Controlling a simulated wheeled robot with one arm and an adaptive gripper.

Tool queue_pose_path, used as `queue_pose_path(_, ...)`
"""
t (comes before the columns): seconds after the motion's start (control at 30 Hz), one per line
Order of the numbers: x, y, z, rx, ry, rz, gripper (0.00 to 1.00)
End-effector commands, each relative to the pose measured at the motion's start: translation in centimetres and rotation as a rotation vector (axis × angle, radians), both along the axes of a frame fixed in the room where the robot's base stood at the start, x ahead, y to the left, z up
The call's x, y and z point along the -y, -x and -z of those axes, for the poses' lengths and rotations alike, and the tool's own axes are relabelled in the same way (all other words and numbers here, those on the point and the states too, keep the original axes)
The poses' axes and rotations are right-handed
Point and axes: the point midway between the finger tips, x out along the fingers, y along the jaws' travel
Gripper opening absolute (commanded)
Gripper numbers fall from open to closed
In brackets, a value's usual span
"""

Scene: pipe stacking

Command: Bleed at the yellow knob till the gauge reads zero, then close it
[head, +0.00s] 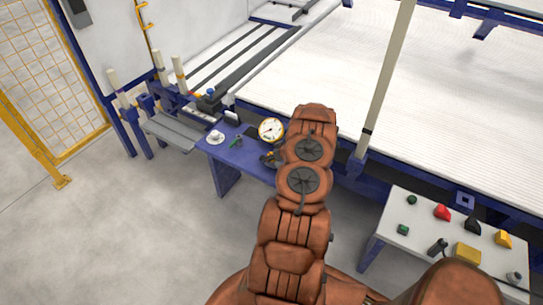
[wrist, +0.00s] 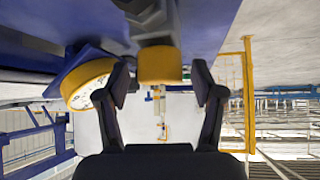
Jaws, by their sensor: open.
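The yellow knob (wrist: 160,64) is at the upper middle of the wrist view, on a silvery stem. My gripper (wrist: 161,76) is open, with one dark finger on each side of the knob and a visible gap on both sides. I cannot tell how deep the knob sits between the fingers. The gauge (head: 271,130), round with a white face and yellow rim, stands on the blue bench in the head view. Its yellow casing (wrist: 90,84) shows left of the knob in the wrist view. The needle is too small to read. My arm hides most of the gripper in the head view.
The blue bench (head: 232,153) also carries a white cup (head: 216,137) and small green and dark items. A white table (head: 400,215) with several coloured parts stands at right. A large white ribbed bed (head: 350,60) lies behind. Grey floor is clear at left.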

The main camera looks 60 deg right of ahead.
Motion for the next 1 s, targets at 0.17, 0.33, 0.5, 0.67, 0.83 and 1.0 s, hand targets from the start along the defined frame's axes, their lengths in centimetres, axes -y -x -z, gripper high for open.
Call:
queue_pose_path(0.17, 0.0, 0.0, 0.0, 0.000, 0.000, 0.000, 0.67)
queue_pose_path(0.33, 0.0, 0.5, -0.5, 0.000, 0.000, 0.001, 0.67)
queue_pose_path(0.5, -0.2, 1.7, -1.9, 0.001, 0.001, 0.002, 0.67)
queue_pose_path(0.67, -0.6, 3.2, -3.4, 0.001, 0.000, 0.001, 0.67)
queue_pose_path(0.83, -0.9, 4.9, -5.0, 0.001, -0.001, 0.003, 0.67)
queue_pose_path(1.0, -1.2, 6.5, -6.7, 0.002, 0.002, 0.001, 0.67)
